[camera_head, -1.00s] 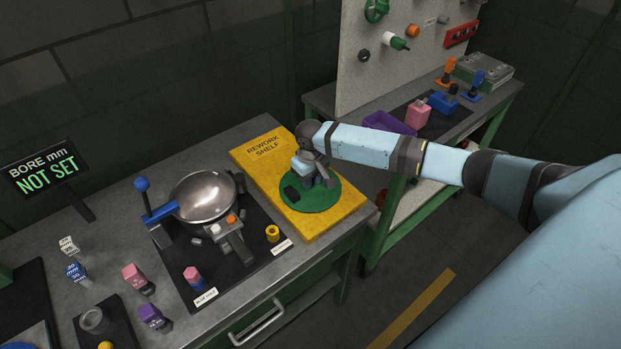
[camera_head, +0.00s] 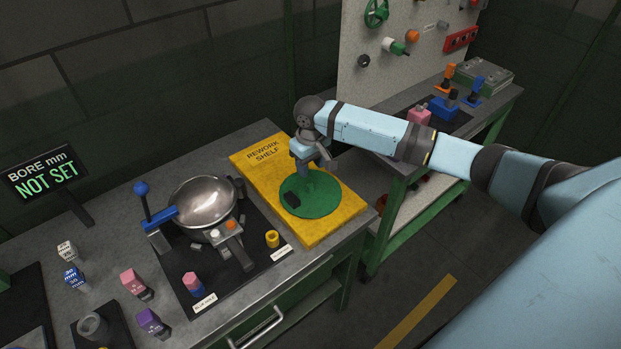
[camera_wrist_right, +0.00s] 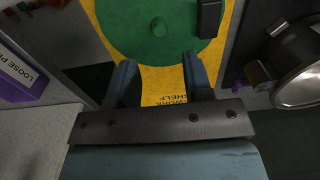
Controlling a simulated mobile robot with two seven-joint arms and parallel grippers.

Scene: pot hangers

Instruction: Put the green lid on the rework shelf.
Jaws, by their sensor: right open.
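The green lid (camera_head: 318,197) lies flat on the yellow rework shelf (camera_head: 333,232), near its right part. A small black block sits on the lid's left side in the head view. The lid also shows at the top of the right wrist view (camera_wrist_right: 135,40), with a green knob at its middle. My right gripper (camera_head: 306,165) is above the shelf, just behind and above the lid, and apart from it. Its two blue fingers are spread with nothing between them in the right wrist view (camera_wrist_right: 158,82). My left gripper is in neither view.
A yellow ring (camera_head: 272,239) lies near the shelf's left edge. Several coloured blocks stand at the front left. A second bench with a pegboard (camera_head: 400,75) stands behind.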

